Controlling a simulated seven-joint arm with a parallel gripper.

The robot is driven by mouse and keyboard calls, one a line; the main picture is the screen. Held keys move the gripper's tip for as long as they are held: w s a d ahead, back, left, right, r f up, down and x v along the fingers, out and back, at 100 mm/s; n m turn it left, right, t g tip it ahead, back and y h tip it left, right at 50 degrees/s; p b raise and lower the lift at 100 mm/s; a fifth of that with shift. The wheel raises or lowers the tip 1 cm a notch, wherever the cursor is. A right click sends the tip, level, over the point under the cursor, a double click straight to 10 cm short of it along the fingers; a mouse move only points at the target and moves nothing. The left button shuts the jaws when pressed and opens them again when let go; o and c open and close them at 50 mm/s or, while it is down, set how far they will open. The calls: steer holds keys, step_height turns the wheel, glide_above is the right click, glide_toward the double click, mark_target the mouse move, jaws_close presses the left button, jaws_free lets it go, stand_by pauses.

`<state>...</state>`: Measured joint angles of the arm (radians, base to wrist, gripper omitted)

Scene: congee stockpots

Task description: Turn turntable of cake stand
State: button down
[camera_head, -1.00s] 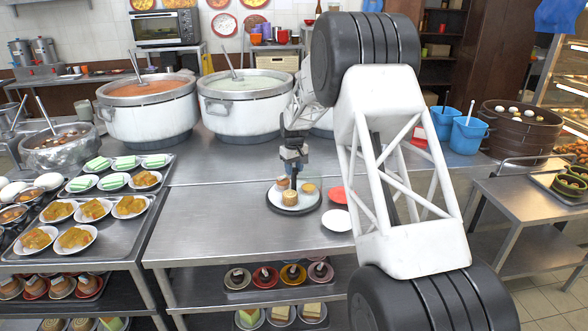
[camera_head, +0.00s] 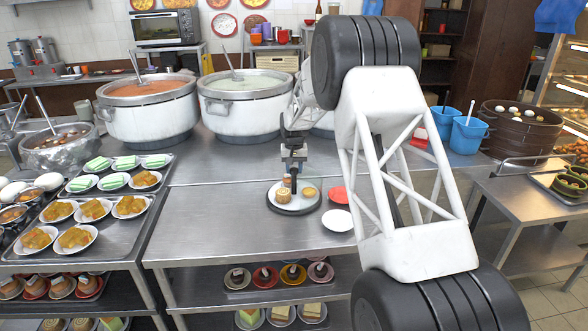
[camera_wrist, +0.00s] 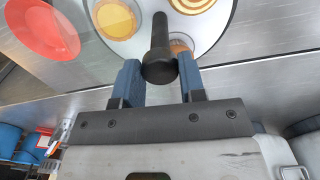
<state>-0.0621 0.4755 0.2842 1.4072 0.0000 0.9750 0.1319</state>
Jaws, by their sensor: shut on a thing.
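The cake stand (camera_head: 293,209) has a round white top with a dark rim and stands on the steel table. Three small pastries sit on it: a swirled one (camera_head: 284,196) at the front, a yellow one (camera_head: 309,191) at the right, and a brown one (camera_head: 287,182) at the back, partly hidden. A dark upright knob (camera_wrist: 158,55) stands at the stand's back side. My gripper (camera_head: 292,172) is above the back of the stand, its blue fingers (camera_wrist: 160,82) shut on the knob. The knob hides part of the brown pastry in the wrist view.
A red plate (camera_head: 340,195) and a white plate (camera_head: 337,220) lie close to the stand's right. Large stockpots (camera_head: 245,112) stand behind. The steel table left of the stand is clear (camera_head: 210,210).

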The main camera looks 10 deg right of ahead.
steer(key=shift+m, duration=7.1)
steer(key=c, duration=0.7)
jaws_free()
steer(key=shift+r, duration=3.9)
